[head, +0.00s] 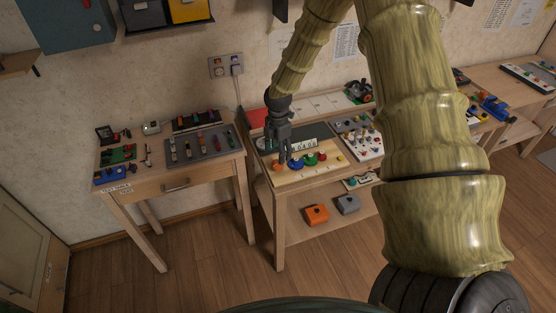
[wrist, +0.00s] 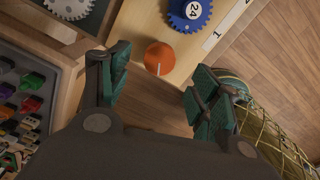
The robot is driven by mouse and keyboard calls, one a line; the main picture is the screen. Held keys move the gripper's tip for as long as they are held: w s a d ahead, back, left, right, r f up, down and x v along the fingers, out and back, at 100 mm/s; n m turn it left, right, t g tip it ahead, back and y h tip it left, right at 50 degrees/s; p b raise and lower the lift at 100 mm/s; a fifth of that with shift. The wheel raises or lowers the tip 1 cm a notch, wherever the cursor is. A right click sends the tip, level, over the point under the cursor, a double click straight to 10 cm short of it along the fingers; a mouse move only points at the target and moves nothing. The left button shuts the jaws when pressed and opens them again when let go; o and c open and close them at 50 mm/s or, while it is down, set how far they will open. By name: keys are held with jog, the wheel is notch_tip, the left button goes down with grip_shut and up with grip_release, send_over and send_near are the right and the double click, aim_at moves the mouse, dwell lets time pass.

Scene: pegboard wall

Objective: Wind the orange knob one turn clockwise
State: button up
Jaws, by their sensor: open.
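The orange knob (wrist: 160,56) is round, with a white pointer line toward the bottom of the wrist view. It sits near the edge of a light wooden board (wrist: 150,22). In the head view the knob (head: 277,164) is at the board's left end. My gripper (head: 282,157) points down over that end. In the wrist view my gripper (wrist: 158,68) is open, with one finger left of the knob and the other to its right. Nothing is held, and I see no clear contact. I cannot tell the fingertips' exact height above the board.
A blue gear marked 24 (wrist: 190,12) stands close beside the knob. Green (head: 310,160) and red (head: 322,156) round parts follow to the right. A tray of small coloured parts (wrist: 8,52) lies left in the wrist view. A separate left table (head: 135,188) holds more parts.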

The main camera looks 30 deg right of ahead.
aim_at(277, 167)
jog(key=shift+f+p, duration=0.7)
jog(key=shift+f, duration=2.1)
jog(key=shift+c, duration=0.4)
jog(key=c, duration=0.9)
